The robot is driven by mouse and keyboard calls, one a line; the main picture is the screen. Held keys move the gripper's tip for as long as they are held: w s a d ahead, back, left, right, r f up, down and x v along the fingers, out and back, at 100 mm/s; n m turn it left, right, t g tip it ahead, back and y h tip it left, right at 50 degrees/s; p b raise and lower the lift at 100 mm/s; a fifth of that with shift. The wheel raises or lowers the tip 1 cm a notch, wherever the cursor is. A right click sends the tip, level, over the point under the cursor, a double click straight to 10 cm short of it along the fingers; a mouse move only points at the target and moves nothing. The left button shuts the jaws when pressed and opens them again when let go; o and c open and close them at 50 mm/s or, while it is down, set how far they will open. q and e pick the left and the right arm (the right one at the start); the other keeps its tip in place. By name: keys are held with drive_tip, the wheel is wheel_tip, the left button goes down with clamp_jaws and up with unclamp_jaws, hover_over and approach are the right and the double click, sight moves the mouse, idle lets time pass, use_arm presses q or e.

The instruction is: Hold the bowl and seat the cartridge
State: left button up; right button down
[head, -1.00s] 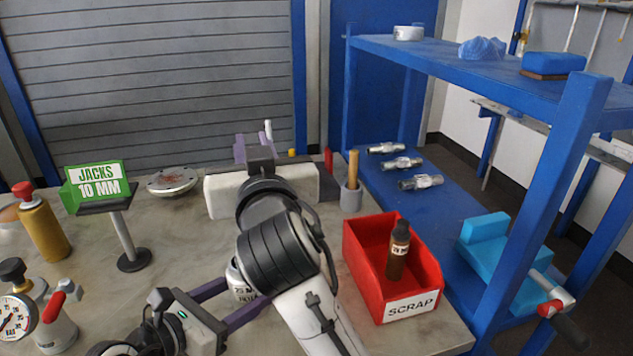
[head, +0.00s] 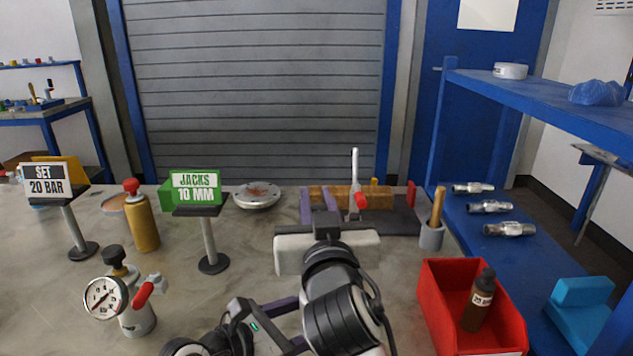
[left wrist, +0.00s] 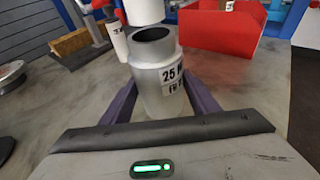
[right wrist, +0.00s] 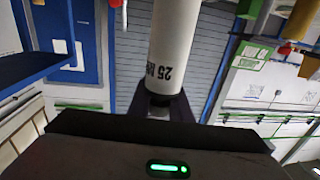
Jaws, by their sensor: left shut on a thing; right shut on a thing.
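The bowl is a grey open-topped cylinder (left wrist: 158,80) with a "25" label, upright in the left wrist view. My left gripper (left wrist: 165,95) is shut around its sides. In the head view the bowl is hidden by my right arm. The cartridge is a white cylinder (right wrist: 172,45) marked "25" in the right wrist view. My right gripper (head: 332,205) is shut on its end; it also shows in the right wrist view (right wrist: 160,100). The head view does not show the cartridge.
A red scrap bin (head: 440,300) holding a brown bottle (head: 478,300) stands at the right, beside the blue shelf (head: 560,110). A gauge unit (head: 125,300), yellow canister (head: 142,220) and jacks sign (head: 196,188) stand left. A brown block (head: 385,195) lies behind my right gripper.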

wheel_tip(320, 180, down, 10)
idle(0.6)
drive_tip(key=c, duration=1.5)
unclamp_jaws()
drive_tip(key=shift+c, duration=0.2)
drive_tip(key=shift+s, duration=0.15)
